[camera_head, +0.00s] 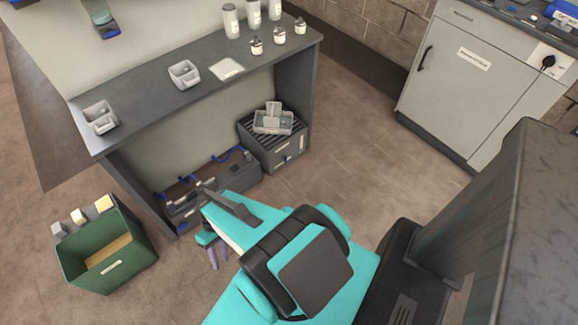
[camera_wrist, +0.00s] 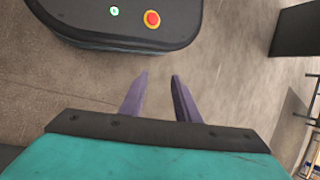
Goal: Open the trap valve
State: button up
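I cannot tell for certain which part is the trap valve. Small blue parts that look like handles or piping (camera_head: 222,157) show on a low dark grey unit (camera_head: 243,178) on the floor under the workbench. A dark slatted box (camera_head: 262,149) stands to its right, with a small blue mark and a label on its front. My gripper (camera_head: 215,257) is in front of the bench at the low unit's near side, and part of that unit is hidden behind my arm. In the wrist view its two purple fingers (camera_wrist: 160,76) are apart with nothing between them.
The grey workbench (camera_head: 195,95) holds small trays, white canisters and small bottles. A green bin (camera_head: 85,268) stands on the floor at left. A grey cabinet (camera_head: 465,85) with a black handle and knob is at upper right. Floor between bench and cabinet is clear.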

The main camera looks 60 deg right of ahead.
jog(key=w+d+f+t+y+b, duration=0.3)
jog(key=w+d+f+b, duration=0.1)
jog(key=w+f+b, duration=0.3)
jog(key=w+d+f+t+b, duration=0.7)
jog(key=d+f+b, duration=0.35)
jog(key=d, duration=0.35)
jog(key=m+t+h+b, duration=0.3)
jog(key=t+h+b, duration=0.95)
jog(key=b, duration=1.05)
send_near(286, 160)
jog(key=s+a+r+g+h, duration=0.1)
jog(key=s+a+r, duration=0.1)
jog(key=s, duration=0.3)
jog(key=shift+r+g, duration=0.25)
jog(key=shift+g, duration=0.1)
jog(key=b+x, duration=0.4)
jog(key=x, duration=0.9)
jog(key=shift+w+d, duration=0.15)
jog(key=shift+w, duration=0.1)
